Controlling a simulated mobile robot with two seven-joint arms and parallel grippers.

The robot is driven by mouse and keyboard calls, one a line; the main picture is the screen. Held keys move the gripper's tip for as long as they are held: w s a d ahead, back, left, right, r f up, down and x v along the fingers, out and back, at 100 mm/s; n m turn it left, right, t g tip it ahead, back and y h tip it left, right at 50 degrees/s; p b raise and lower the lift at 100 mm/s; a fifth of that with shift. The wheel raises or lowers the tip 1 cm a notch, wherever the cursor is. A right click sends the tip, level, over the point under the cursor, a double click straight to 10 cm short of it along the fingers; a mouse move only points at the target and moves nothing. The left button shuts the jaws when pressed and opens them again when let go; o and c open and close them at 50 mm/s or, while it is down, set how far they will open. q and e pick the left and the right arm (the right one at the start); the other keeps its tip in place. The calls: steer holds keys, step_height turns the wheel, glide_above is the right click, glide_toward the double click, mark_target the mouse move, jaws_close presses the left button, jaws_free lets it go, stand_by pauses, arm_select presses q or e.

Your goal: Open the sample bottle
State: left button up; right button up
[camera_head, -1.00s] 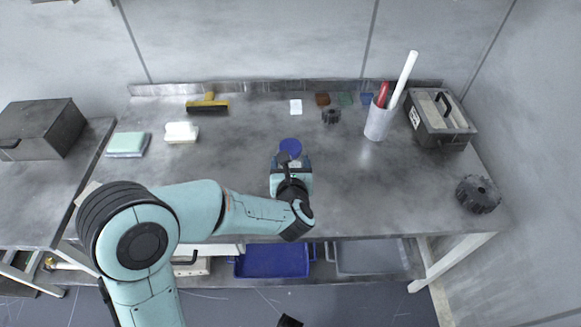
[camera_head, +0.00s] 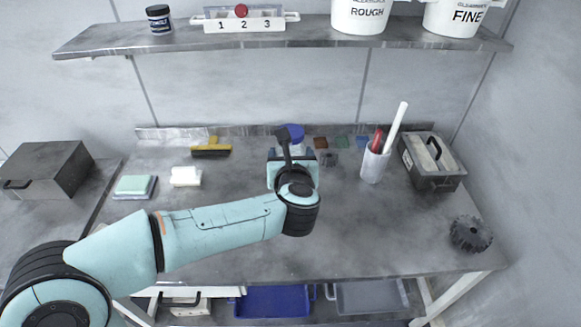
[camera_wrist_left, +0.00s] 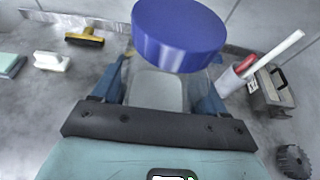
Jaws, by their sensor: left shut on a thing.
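The sample bottle shows in the wrist view as a pale, translucent body (camera_wrist_left: 157,92) under a wide blue screw cap (camera_wrist_left: 180,36). The cap is on the bottle. In the head view its blue cap (camera_head: 294,131) rises above my left gripper (camera_head: 292,160), and most of the body is hidden behind the gripper. My left gripper is shut on the bottle body below the cap, one blue finger on each side. The bottle looks upright and held above the bench. My right gripper is in neither view.
A shelf (camera_head: 120,40) hangs above.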

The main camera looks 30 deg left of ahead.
arm_select(q)
steer(key=shift+r, duration=0.3)
